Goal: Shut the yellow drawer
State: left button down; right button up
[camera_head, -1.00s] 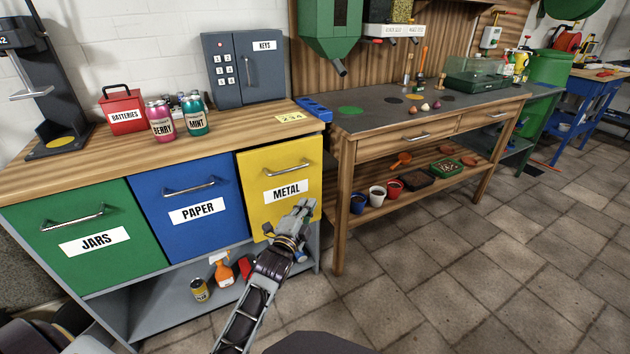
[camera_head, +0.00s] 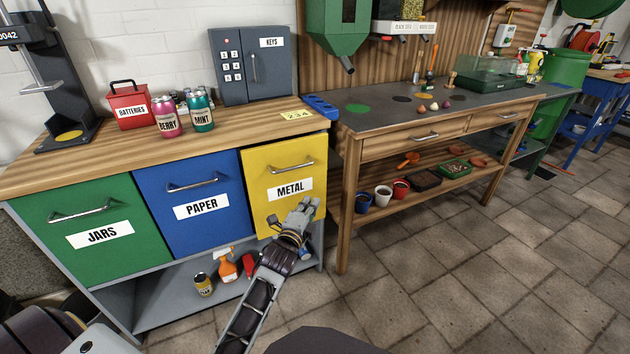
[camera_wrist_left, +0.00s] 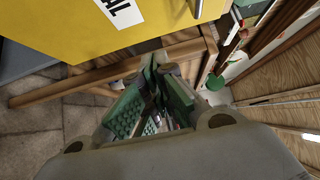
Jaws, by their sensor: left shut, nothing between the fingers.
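The yellow drawer (camera_head: 262,205), labelled METAL, is the rightmost of three drawer fronts in the cabinet. Its front looks about level with the blue one; a small gap cannot be judged. It has a metal bar handle (camera_head: 292,167). In the left wrist view, its yellow front (camera_wrist_left: 80,25) fills the upper left. My left gripper (camera_head: 307,206) is shut and empty, overlapping the drawer's lower right part in the head view. Its fingers (camera_wrist_left: 153,68) also show in the left wrist view. I cannot tell whether they touch the drawer. My right gripper is not in view.
The blue PAPER drawer (camera_head: 190,225) and green JARS drawer (camera_head: 90,262) are on the left. A wooden workbench (camera_head: 385,148) stands close on the right. A can (camera_head: 203,285) and a spray bottle (camera_head: 227,266) stand on the shelf below.

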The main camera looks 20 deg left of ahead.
pick_arm(q)
jog(key=shift+w, duration=0.15)
jog(key=b, duration=0.5)
send_near(320, 171)
jog(key=shift+w+d, duration=0.55)
jog(key=shift+w, duration=1.05)
jog(key=shift+w+a, duration=0.6)
jog(key=shift+a, duration=0.1)
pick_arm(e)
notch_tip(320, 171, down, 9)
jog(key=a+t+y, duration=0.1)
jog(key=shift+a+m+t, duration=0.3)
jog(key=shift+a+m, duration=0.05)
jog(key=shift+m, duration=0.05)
pick_arm(q)
jog(key=shift+a, duration=0.1)
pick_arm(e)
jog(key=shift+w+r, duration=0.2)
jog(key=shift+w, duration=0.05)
